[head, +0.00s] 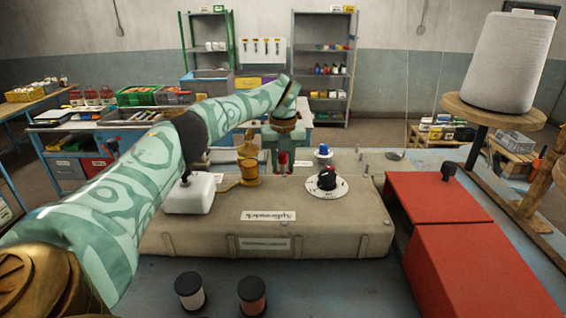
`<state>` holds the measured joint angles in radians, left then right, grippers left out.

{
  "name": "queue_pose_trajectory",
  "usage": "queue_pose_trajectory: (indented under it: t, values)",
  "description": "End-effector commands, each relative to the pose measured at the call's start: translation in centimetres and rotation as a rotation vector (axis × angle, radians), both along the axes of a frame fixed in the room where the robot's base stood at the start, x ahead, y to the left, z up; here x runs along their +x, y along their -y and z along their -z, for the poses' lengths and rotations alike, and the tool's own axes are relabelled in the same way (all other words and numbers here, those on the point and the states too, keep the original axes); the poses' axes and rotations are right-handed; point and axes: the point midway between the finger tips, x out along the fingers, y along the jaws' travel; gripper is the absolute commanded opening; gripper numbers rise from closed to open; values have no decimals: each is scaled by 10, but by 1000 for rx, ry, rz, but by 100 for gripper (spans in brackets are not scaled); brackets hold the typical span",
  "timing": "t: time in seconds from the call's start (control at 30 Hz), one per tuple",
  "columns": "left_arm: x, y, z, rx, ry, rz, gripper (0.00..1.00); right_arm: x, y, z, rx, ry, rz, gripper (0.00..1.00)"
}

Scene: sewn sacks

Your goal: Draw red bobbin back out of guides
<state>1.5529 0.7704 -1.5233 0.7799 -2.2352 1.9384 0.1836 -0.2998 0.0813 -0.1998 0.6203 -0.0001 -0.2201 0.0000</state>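My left arm comes in from the left and bends down over the far side of the beige machine housing. My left gripper (283,160) points down there, with a small red piece (283,157), which looks like the red bobbin, between its teal fingers. I cannot tell whether the fingers press on it or stand apart from it. The guides cannot be made out behind the gripper. A spool with reddish thread and black ends (252,296) stands at the front, apart from the gripper. My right gripper is not in view.
The beige housing (215,228) carries a white block (190,194), brass parts (248,173), a black knob (327,178) and a blue-topped piece (323,151). A pale-thread spool (190,291) stands in front. A red box (485,272) and a large white cone (510,62) are at right.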

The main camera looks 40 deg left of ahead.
Motion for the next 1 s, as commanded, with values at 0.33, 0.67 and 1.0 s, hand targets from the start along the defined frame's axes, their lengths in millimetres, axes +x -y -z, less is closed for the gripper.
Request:
queue_pose_trajectory:
  t: [0.33, 0.67, 1.0]
  values:
    - [0, 0, -1, 0, 0, 0, 48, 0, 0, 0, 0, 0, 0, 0]
    - [1, 0, -58, 1, 6, -2, 48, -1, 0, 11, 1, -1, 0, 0]
    - [1, 1, -145, 1, 1, -3, 48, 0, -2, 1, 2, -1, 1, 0]
